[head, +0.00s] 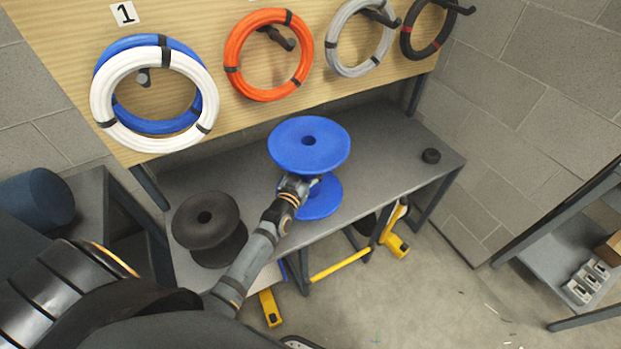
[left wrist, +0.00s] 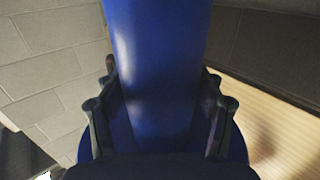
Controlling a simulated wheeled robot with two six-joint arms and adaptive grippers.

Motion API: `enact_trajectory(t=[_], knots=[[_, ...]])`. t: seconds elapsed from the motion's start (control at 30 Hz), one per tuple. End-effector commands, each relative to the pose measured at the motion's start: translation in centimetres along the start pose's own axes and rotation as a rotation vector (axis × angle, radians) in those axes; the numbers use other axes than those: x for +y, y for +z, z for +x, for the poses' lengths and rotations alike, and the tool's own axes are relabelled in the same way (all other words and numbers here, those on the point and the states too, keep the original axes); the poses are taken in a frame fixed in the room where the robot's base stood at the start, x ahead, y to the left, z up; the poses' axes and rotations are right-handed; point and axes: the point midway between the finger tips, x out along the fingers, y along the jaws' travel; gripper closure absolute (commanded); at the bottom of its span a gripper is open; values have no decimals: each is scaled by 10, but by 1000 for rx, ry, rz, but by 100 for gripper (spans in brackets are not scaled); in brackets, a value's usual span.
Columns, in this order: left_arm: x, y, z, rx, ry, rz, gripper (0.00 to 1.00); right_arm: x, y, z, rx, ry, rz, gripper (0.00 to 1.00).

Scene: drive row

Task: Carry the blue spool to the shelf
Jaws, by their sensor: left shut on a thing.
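The blue spool (head: 309,145) is upright, in front of the pegboard and over the grey bench in the head view. Its lower flange overlaps the bench's front edge; I cannot tell if it touches the bench. My left gripper (head: 297,187) is shut on the spool's core between the two flanges. In the left wrist view the blue core (left wrist: 155,50) stands between the two fingers of the left gripper (left wrist: 160,85). A grey shelf unit (head: 545,262) stands at the right edge of the head view. My right gripper is not in view.
Coiled hoses hang on the pegboard. Yellow-footed equipment (head: 395,240) is under the bench. Floor is open between bench and shelf unit.

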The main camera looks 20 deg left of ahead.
Motion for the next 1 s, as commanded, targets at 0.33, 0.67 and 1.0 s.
enact_trajectory(t=[0.33, 0.67, 1.0], knots=[[-2, 26, 16, 3, -1, 1, 89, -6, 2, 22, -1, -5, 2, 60], [-2, 44, 14, 5, 0, 0, 89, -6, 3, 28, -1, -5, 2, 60], [-2, 49, 14, 0, 0, 0, 16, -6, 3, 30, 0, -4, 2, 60]])
